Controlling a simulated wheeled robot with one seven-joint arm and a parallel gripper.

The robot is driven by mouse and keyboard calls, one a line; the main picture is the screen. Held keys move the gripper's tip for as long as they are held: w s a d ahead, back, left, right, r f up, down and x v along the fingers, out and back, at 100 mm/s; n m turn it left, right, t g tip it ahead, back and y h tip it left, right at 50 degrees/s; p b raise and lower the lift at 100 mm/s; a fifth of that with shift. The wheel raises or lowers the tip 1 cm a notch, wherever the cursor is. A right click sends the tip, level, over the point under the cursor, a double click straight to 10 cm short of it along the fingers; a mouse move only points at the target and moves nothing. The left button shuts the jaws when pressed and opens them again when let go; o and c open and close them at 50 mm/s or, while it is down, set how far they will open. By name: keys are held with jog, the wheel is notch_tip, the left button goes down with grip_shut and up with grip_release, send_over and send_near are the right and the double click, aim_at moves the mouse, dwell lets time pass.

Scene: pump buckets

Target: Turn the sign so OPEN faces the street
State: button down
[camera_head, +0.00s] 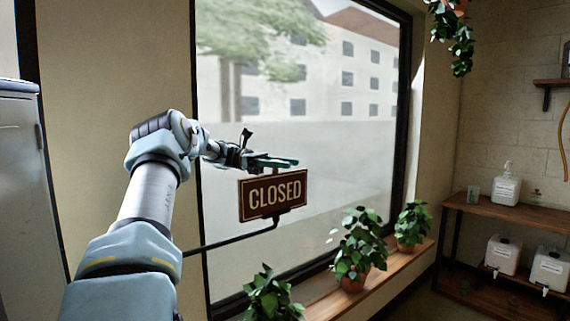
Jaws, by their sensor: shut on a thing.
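The brown sign (273,195) hangs in front of the window, with the word CLOSED in pale letters on the side facing me. It sits on a dark bracket arm (232,240) that reaches in from the lower left and meets it from below. The sign's other face is hidden from me. My gripper (280,162) is at the sign's top edge, its dark fingers pointing right. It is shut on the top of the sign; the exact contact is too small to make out.
Potted plants (360,246) stand on a wooden sill (324,307) below the window. A shelf (510,211) with white pump containers (506,187) is at the right. A hanging plant (461,45) is at the upper right. A grey cabinet (22,200) is at the left edge.

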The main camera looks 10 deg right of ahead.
jog(key=shift+c, duration=1.7)
grip_release()
notch_tip(320, 180, up, 10)
jog(key=b, duration=0.2)
jog(key=shift+s+f, duration=0.1)
jog(key=shift+s, duration=0.05)
